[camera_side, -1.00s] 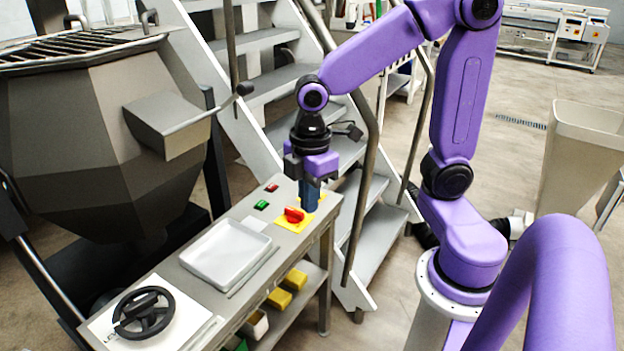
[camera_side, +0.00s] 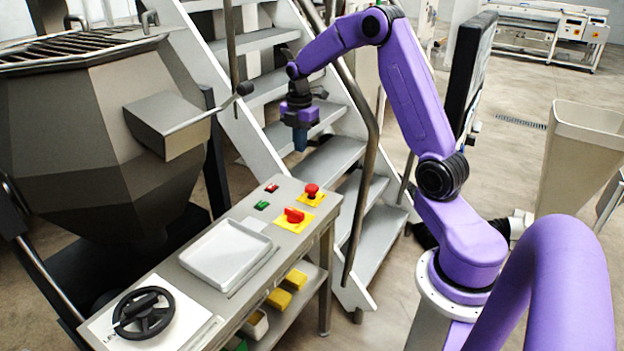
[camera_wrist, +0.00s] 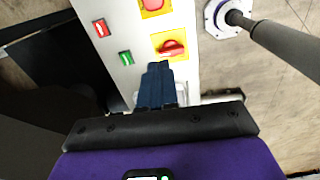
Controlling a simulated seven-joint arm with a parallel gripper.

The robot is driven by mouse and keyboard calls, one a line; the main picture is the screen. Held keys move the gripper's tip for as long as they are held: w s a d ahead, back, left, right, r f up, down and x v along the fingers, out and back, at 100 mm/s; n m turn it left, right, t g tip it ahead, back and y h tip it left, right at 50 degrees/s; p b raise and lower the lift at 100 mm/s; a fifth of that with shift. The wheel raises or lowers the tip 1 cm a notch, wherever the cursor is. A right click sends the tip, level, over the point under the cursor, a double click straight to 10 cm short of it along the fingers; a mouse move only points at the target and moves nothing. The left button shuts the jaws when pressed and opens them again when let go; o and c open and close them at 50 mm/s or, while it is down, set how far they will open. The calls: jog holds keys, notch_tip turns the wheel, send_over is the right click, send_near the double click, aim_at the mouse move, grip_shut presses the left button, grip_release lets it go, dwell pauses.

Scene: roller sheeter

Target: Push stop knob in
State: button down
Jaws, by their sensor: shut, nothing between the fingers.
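The red stop knob (camera_side: 312,190) sits on a yellow square plate at the far right corner of the grey control table (camera_side: 230,290). Its head stands above the plate; I cannot tell whether it is pushed in. In the wrist view the stop knob (camera_wrist: 153,4) is cut by the top edge. My gripper (camera_side: 300,143) is shut and empty, raised above and behind the knob, apart from it, fingers pointing down. Its dark blue fingertips also show in the wrist view (camera_wrist: 158,70). A red rotary switch (camera_side: 293,215) on another yellow plate is beside the stop knob.
A red button (camera_side: 271,188) and a green button (camera_side: 261,205) lie left of the knob. A tray (camera_side: 226,253) and a black handwheel (camera_side: 144,313) are on the table. Metal stairs (camera_side: 325,165) with a handrail (camera_side: 368,150) stand close behind my gripper.

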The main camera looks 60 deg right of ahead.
send_over(312, 187)
jog(key=f, duration=0.1)
jog(key=shift+d+f+n, duration=0.1)
jog(key=shift+f+n, duration=0.1)
jog(key=shift+n, duration=0.1)
jog(key=shift+f, duration=0.15)
notch_tip(312, 187, down, 14)
jog(key=shift+r, duration=0.1)
dwell(0.4)
jog(key=shift+f, duration=1.05)
notch_tip(312, 187, up, 15)
